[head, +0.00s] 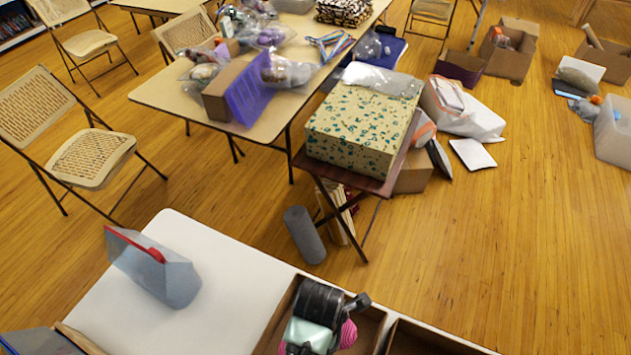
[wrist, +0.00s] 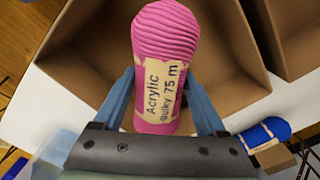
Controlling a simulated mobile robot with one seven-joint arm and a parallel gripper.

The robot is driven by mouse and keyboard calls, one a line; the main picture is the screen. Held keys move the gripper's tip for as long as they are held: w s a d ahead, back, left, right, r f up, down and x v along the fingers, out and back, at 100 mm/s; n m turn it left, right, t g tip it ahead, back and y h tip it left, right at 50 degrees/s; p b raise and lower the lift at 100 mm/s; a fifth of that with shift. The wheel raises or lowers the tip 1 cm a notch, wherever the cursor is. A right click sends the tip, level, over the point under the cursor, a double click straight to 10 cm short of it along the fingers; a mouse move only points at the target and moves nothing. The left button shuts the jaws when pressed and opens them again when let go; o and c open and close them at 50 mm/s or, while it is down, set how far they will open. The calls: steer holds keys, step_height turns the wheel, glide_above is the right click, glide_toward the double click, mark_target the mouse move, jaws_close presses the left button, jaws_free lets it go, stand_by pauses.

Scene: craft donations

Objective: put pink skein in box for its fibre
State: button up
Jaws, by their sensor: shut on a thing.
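The pink skein (wrist: 168,45) is held in my gripper (wrist: 163,82), which is shut on it. Its tan label reads "Acrylic", "Bulky 75 m". In the head view my gripper (head: 322,340) hides most of the skein, and a pink end (head: 348,333) shows at its right. The skein is over an open brown box (head: 371,326) on the white table; the box's inside also fills the wrist view (wrist: 85,60). I cannot tell how far above the box floor it is. A second open box (head: 408,341) stands to the right. No fibre label on either box shows.
A blue skein (wrist: 266,131) with a tan label lies at lower right in the wrist view. A grey-blue translucent holder (head: 160,275) with something red stands on the white table (head: 225,262). A patterned box (head: 355,130) sits on a folding table beyond.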

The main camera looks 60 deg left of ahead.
steer(key=shift+f, duration=3)
steer(key=shift+f, duration=0.15)
steer(key=o, duration=1.3)
step_height(320, 180, up, 12)
steer(key=shift+r+p, duration=0.2)
steer(key=shift+p, duration=0.2)
